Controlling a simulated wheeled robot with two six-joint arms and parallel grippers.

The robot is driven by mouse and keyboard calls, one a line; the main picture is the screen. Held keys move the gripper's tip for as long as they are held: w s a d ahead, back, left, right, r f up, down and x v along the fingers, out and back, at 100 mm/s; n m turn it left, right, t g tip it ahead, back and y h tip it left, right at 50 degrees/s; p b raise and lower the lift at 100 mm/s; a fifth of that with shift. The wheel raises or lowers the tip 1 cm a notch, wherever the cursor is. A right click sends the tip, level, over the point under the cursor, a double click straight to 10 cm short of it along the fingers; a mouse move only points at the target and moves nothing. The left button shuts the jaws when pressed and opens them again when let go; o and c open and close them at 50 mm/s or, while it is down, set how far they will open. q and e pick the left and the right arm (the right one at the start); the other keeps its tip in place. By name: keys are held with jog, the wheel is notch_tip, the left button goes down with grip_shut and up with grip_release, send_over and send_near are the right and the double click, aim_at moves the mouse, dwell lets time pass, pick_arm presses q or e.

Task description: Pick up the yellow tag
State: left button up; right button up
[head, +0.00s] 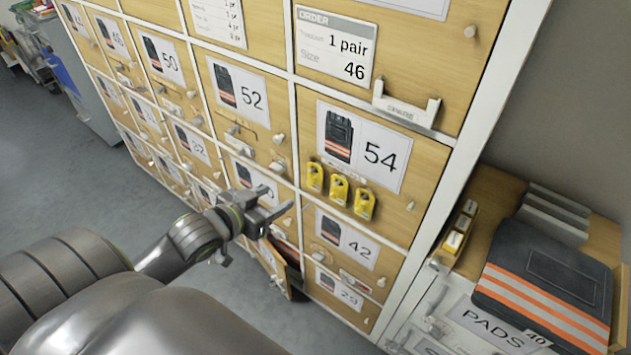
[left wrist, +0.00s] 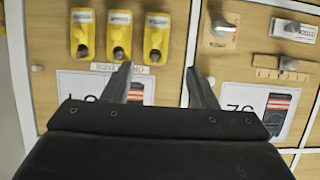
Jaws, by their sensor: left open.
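Three yellow tags hang in a row at the lower edge of the door marked 54: a left one (head: 315,177), a middle one (head: 338,189) and a right one (head: 364,203). In the left wrist view they appear upside down along the top, as a left tag (left wrist: 82,35), a middle tag (left wrist: 119,36) and a right tag (left wrist: 157,38). My left gripper (head: 272,203) is open and empty, to the left of and below the tags in the head view. In the left wrist view its fingertips (left wrist: 157,75) point toward the right tag, apart from it. My right gripper is out of view.
Wooden locker doors with small handles and number cards fill the wall. A lower door (head: 272,268) stands ajar below my left gripper. A white holder (head: 406,106) sticks out above the 54 card. A dark folded garment (head: 545,285) lies on the cabinet at right.

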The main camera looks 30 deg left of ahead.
aim_at(309, 182)
pick_arm(q)
jog(key=x, duration=1.3)
jog(key=shift+w+d, duration=0.15)
jog(key=shift+d, duration=0.2)
jog(key=shift+c, duration=0.4)
jog(key=c, duration=0.6)
jog(key=shift+c, duration=0.3)
jog(key=shift+r, duration=0.65)
jog(key=shift+s+r, duration=0.1)
jog(key=shift+s, duration=0.15)
jog(key=s+a, duration=0.1)
jog(key=s, duration=1.6)
jog(key=shift+s+a+b, duration=0.25)
jog(key=shift+s+b, duration=0.05)
